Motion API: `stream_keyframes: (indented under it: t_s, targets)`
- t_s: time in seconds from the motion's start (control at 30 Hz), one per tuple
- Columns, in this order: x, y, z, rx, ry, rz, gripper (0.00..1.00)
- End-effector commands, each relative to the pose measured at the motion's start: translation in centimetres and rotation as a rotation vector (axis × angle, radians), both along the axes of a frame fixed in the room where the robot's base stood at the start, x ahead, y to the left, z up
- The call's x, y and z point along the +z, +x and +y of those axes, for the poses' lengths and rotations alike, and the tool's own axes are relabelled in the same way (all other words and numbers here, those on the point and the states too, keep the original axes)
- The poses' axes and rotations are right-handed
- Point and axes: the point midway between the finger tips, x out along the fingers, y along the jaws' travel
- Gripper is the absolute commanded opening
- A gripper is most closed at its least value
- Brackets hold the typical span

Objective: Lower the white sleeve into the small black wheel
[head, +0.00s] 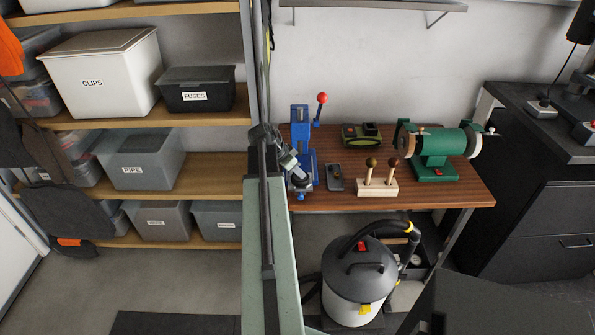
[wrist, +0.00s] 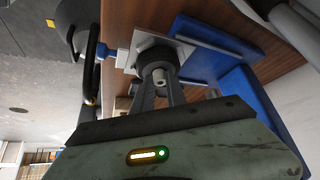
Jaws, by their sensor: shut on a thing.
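In the wrist view my gripper (wrist: 160,88) is shut on the white sleeve (wrist: 159,78), a small pale cylinder between the fingertips. The small black wheel (wrist: 156,55) is a dark round piece just beyond the sleeve, against a pale plate on the blue press. The sleeve overlaps the wheel in this view. I cannot tell whether it is above the wheel's hole or partly in it. In the head view my gripper (head: 297,174) is at the foot of the blue press (head: 300,124), and the sleeve and wheel are too small or hidden to make out.
The press has a red-knobbed lever (head: 322,98). To its right on the wooden workbench (head: 440,196) are a small dark block (head: 335,180), a pale stand with two wooden-handled tools (head: 377,187) and a green grinder (head: 436,146). A vacuum (head: 358,275) stands below.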

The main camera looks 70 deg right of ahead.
Motion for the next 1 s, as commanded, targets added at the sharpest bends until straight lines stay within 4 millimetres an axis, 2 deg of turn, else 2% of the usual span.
stream_keyframes:
  t_s: [0.07, 0.1, 0.17, 0.2, 0.57, 0.67, 0.9, 1.0]
  targets:
    - [0.0, 0.0, 0.0, 0.0, 0.001, -0.001, 0.0]
    - [0.0, 0.0, 0.0, 0.0, 0.001, -0.001, 0.22]
    - [0.0, 0.0, 0.0, 0.0, 0.001, -0.001, 0.39]
    - [0.0, 0.0, 0.0, 0.0, 0.001, -0.001, 0.42]
    - [0.4, 0.1, 0.1, 0.0, 0.0, 0.0, 0.42]
    - [1.4, 0.3, 0.5, 0.0, 0.0, 0.0, 0.42]
    - [5.5, 1.7, 2.4, 0.001, 0.0, 0.0, 0.42]
    - [6.7, 2.3, 3.2, 0.001, 0.0, 0.0, 0.42]
